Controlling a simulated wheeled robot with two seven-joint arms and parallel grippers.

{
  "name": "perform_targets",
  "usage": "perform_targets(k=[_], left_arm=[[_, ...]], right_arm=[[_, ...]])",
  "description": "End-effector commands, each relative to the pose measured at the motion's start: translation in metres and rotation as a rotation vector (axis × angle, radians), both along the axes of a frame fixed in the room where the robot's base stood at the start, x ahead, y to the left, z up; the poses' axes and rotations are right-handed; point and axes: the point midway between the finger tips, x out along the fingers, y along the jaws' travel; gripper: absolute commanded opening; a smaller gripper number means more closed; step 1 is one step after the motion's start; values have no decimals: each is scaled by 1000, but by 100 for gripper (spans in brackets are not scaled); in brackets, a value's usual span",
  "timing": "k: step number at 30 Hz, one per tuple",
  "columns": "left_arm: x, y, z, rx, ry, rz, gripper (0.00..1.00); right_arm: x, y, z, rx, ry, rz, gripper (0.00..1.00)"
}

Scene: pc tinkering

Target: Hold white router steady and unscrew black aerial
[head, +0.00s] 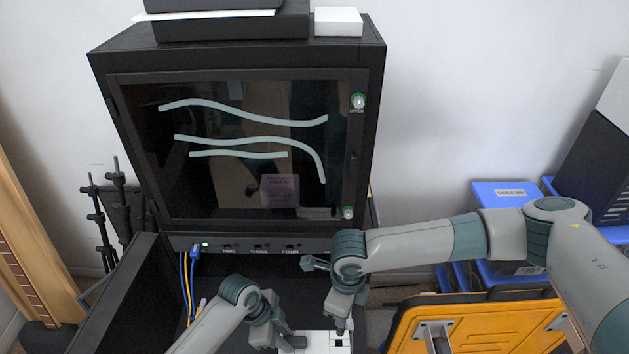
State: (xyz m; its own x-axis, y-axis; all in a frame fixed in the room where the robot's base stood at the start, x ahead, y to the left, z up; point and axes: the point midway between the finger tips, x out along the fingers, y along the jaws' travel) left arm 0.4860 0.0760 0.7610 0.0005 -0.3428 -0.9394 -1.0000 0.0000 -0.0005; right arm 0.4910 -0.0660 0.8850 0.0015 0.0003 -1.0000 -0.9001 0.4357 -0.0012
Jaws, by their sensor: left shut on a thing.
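The white router (313,346) shows only in part at the bottom edge of the head view, between my two grippers. My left gripper (294,342) is at the router's left side, shut on it. My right gripper (342,326) points down over the router's right part. Its fingers are too small and overlapped to tell open from shut. No black aerial can be made out clearly; a small dark spot shows on the router below my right gripper.
A black cabinet (378,75) with a dark glass door stands behind. Blue and yellow cables (186,275) hang from its port strip at left. An orange case (480,325) and blue bins (497,192) are at right. Black rods (97,216) stand far left.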

Motion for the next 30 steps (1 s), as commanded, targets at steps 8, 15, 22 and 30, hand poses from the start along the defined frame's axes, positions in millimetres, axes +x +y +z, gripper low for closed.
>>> perform_targets(k=[8,15,22,30], left_arm=[[-1,1,-1,3,1,1,0],[0,1,-1,2,1,1,43],[0,0,0,1,0,0,43],[1,6,14,1,-2,1,43]], right_arm=[[0,0,3,0,1,0,0],[0,0,3,0,1,-1,0],[0,0,3,0,1,-1,0],[0,0,3,0,1,-1,0]])
